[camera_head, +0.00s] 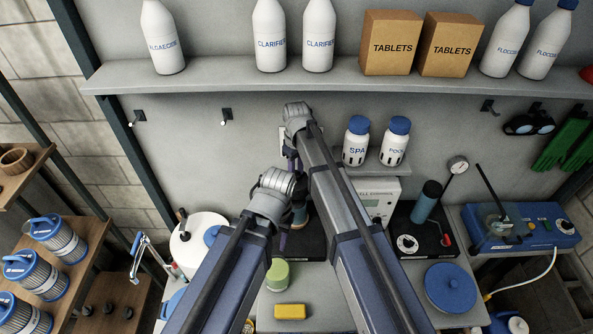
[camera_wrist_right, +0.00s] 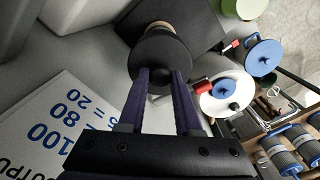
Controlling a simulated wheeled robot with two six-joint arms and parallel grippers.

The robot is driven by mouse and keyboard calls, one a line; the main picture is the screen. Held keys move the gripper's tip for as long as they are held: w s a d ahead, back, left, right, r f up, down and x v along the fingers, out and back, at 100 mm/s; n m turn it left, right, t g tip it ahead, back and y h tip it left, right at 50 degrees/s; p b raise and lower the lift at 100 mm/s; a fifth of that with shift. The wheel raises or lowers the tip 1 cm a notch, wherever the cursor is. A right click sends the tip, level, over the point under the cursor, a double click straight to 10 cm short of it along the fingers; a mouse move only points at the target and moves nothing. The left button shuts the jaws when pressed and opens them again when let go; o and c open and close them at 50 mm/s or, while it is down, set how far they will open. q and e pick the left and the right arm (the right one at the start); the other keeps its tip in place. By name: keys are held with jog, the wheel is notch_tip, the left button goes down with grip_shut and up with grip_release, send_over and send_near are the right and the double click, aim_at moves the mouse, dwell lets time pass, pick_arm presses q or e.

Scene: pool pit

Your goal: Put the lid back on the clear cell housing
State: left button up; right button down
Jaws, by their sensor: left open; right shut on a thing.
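My right gripper (camera_wrist_right: 160,82) is shut on the knob of a round black lid (camera_wrist_right: 165,48), which shows between its fingers in the right wrist view. In the head view, the right gripper (camera_head: 291,165) is high in front of the back wall and its lid cannot be made out. My left gripper (camera_head: 284,238) is open, lower down over the bench. A small teal and brown thing (camera_head: 300,215) shows partly behind the left wrist; I cannot tell what it is. The clear cell housing cannot be made out; my arms and the lid hide much of that area.
A white box with a display (camera_head: 376,196) stands behind my right arm. Two blue-capped bottles (camera_head: 356,142) are on a small shelf above. A green jar (camera_head: 277,274) and a yellow block (camera_head: 290,311) lie at the front. A blue disc (camera_head: 450,287) lies at right.

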jog(key=shift+f+b, duration=2.5)
jog(key=shift+f, duration=0.25)
jog(key=shift+f, duration=0.15)
jog(key=shift+c, duration=0.2)
grip_release()
dwell(0.4)
jog(key=shift+r+p, duration=3.45)
jog(key=shift+r, duration=0.1)
jog(key=shift+c, duration=0.2)
